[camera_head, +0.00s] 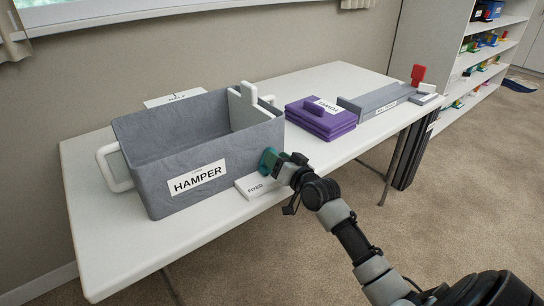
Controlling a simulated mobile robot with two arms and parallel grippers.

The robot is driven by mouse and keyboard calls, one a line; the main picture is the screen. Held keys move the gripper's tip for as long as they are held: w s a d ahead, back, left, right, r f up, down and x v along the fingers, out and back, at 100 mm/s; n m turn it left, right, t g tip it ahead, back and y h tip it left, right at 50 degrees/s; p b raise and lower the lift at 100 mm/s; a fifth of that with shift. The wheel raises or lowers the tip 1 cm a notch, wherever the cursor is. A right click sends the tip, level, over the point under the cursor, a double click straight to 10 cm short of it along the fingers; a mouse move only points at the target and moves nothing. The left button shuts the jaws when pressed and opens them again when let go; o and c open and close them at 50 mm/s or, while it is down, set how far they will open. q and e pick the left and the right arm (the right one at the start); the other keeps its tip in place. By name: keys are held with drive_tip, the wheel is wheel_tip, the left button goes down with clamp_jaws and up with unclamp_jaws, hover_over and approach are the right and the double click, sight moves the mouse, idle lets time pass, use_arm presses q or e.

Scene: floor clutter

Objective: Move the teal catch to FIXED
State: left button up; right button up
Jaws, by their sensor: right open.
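The teal catch (267,158) sits low at the right front corner of the grey box labelled HAMPER (150,190). It is partly hidden by my right gripper (279,166), which is open at its right side. I cannot tell whether the fingers touch the catch or stand around it. A white plate marked FIXED (257,188) lies on the table just below the catch. A white upright piece (242,107) stands inside the box near its right end. My left gripper is not in view.
The box stands on a white table (110,240), with a white card (172,98) behind it. A purple folded stack (322,122), a long grey tray (375,100) and a red upright piece (417,75) are to the right. Shelves (485,60) stand at the far right.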

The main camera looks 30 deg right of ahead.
drive_tip(key=shift+w, duration=1.35)
drive_tip(key=shift+a, duration=0.1)
clamp_jaws()
